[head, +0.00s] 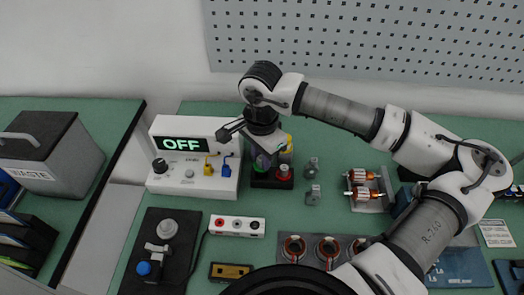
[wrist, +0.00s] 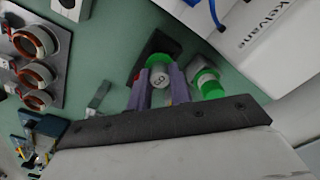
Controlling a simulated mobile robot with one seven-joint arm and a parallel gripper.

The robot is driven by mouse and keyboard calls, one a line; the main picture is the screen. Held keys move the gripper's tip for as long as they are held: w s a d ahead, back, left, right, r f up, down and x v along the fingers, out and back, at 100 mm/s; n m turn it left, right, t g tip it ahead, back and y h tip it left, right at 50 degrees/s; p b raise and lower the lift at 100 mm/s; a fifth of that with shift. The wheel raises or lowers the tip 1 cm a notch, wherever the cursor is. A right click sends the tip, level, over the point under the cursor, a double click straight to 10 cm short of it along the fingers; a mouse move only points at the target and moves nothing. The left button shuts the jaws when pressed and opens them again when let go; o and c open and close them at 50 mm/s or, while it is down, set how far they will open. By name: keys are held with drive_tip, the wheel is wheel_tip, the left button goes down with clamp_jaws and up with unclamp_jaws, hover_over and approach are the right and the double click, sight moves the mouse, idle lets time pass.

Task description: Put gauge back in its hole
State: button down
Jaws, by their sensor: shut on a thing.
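My gripper (wrist: 160,88), with purple fingers, is shut on a gauge (wrist: 158,74) that has a grey, lettered end and a green collar. In the head view the gripper (head: 266,160) is over the black gauge block (head: 272,183). A green part (head: 262,163) shows between the fingers there. In the wrist view another green and clear piece (wrist: 208,83) is just right of the fingers. The fingers and arm hide the hole. I cannot tell whether the held gauge's lower end is inside it.
A white tester reading OFF (head: 192,158), with yellow and blue leads, stands close to the left. Small grey metal parts (head: 312,194) stand to the right. A plate with copper-wound stators (head: 326,246) and a white socket strip (head: 237,226) lie in front.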

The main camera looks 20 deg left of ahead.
drive_tip(key=shift+f+b, duration=0.65)
drive_tip(key=shift+b, duration=1.45)
idle(1.1)
drive_tip(key=shift+f, duration=0.1)
drive_tip(key=shift+f+b, duration=0.4)
drive_tip(key=shift+b, duration=0.4)
drive_tip(key=shift+f+b, duration=0.45)
drive_tip(key=shift+b, duration=0.3)
drive_tip(key=c, duration=1.2)
unclamp_jaws()
drive_tip(key=shift+r, duration=0.1)
wheel_tip(320, 180, up, 14)
drive_tip(key=b, duration=0.1)
